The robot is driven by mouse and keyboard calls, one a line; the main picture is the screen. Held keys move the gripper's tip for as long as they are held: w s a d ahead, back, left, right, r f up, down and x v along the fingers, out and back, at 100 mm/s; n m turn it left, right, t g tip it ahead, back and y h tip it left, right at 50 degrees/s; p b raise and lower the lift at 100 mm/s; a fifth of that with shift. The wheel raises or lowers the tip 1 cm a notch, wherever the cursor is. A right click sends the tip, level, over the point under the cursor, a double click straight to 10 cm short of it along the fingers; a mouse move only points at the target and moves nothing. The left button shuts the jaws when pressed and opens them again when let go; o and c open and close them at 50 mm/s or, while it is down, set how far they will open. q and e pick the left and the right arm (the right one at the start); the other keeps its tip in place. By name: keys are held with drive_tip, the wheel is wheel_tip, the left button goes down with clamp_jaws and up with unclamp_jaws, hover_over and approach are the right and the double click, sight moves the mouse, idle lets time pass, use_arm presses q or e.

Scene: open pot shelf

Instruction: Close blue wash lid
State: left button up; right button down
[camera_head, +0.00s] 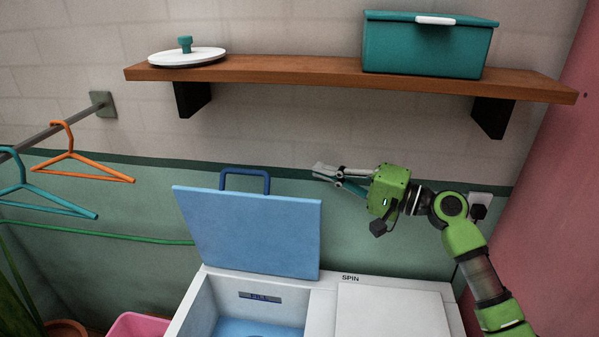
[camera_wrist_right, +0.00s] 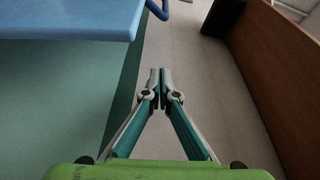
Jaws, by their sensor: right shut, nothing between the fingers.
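The blue wash lid (camera_head: 255,232) stands raised and open at the back of the left tub of a white washing machine (camera_head: 322,309). A dark blue handle (camera_head: 245,174) is on its top edge. My right gripper (camera_head: 322,171) is shut and empty, to the right of the lid and about level with its handle. In the right wrist view, the lid (camera_wrist_right: 70,20) shows at upper left, apart from the shut fingertips (camera_wrist_right: 161,72), with part of the handle (camera_wrist_right: 160,9) at the top. My left gripper is not in view.
A wooden shelf (camera_head: 300,71) above holds a teal box (camera_head: 425,48) and a white pot lid (camera_head: 187,57) with a teal knob. Orange (camera_head: 85,168) and teal (camera_head: 50,203) hangers hang from a rail at left. A pink basin (camera_head: 138,325) stands low at left. The spin cover (camera_head: 390,311) is flat.

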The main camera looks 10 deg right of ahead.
sight(284, 157)
drive_tip(key=w+a+p, duration=0.1)
drive_tip(key=a, duration=0.1)
drive_tip(key=w+a+r+p, duration=0.1)
drive_tip(key=shift+w+a+r, duration=0.15)
drive_tip(key=shift+w+a, duration=0.05)
drive_tip(key=shift+a, duration=0.2)
drive_tip(key=p+x, duration=0.2)
drive_tip(key=x, duration=0.3)
drive_tip(key=shift+w+a, duration=0.15)
drive_tip(key=shift+w, duration=0.05)
use_arm(q)
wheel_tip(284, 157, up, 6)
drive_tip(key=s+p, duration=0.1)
drive_tip(key=p, duration=0.1)
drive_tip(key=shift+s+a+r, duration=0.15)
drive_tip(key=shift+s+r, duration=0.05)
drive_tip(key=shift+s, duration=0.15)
use_arm(e)
drive_tip(key=s, duration=0.1)
drive_tip(key=s+f, duration=0.1)
drive_tip(key=s+a, duration=0.1)
drive_tip(key=s, duration=0.1)
drive_tip(key=shift+f, duration=0.15)
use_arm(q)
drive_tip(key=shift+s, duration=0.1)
use_arm(e)
drive_tip(key=shift+w, duration=0.1)
